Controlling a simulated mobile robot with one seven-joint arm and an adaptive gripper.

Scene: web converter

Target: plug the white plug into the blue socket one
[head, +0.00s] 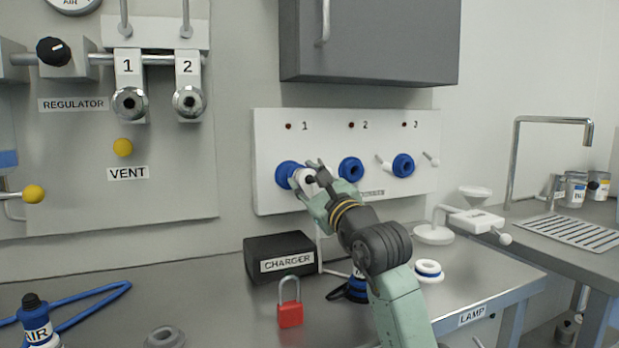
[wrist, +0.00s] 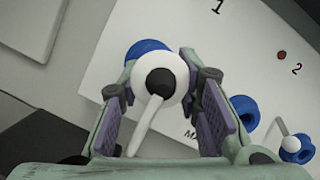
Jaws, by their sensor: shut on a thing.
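The white plug (head: 298,181) is between the purple-padded fingers of my gripper (head: 316,181), at the front of blue socket one (head: 285,175) on the white wall panel. In the wrist view the plug (wrist: 174,67) shows a round white body with a black centre and a white stem pointing down. My gripper (wrist: 165,105) is shut on it. Blue socket one (wrist: 145,47) shows behind the plug, partly covered by it. The plug overlaps the socket in both views. I cannot tell how deep it sits in the socket.
Blue socket two (head: 351,169) and blue socket three (head: 403,166) are to the right on the panel (head: 270,125). Below are a black charger box (head: 285,245), a red padlock (head: 290,314) and a white-and-blue ring (head: 429,270). A grey cabinet (head: 385,45) hangs above.

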